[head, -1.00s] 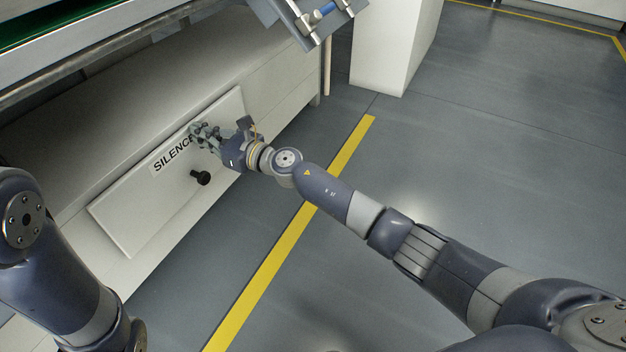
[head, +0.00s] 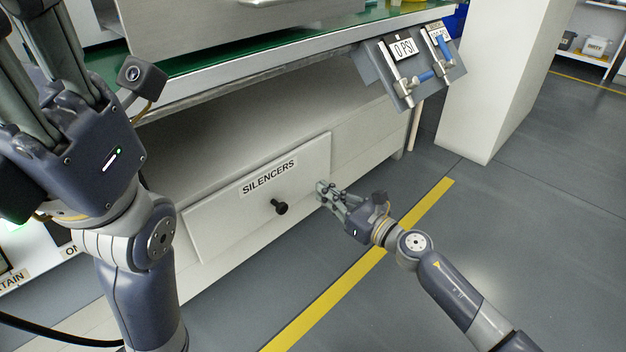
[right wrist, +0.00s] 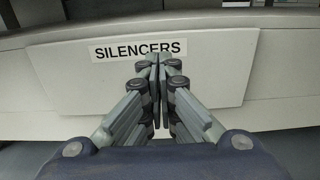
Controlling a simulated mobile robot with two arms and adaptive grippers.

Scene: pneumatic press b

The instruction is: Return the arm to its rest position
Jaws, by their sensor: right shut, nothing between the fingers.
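My right gripper (head: 324,189) is near the right end of the drawer front (head: 225,215) labelled SILENCERS (head: 269,177). Its fingers are shut with nothing between them. In the right wrist view the shut fingers (right wrist: 158,62) point at the drawer front (right wrist: 215,75), just below the label (right wrist: 138,50). The black knob (head: 280,207) stands to the left of the right gripper, apart from it, in the head view. My left gripper stands large at the upper left of the head view, and its fingertips are out of frame.
A bench with a green top (head: 200,62) runs above the drawer. A tilted panel with a 0 PSI label (head: 403,49) and blue-handled valves hangs at its right end. A white pillar (head: 500,80) stands behind. Floor to the right of the yellow line (head: 365,262) is open.

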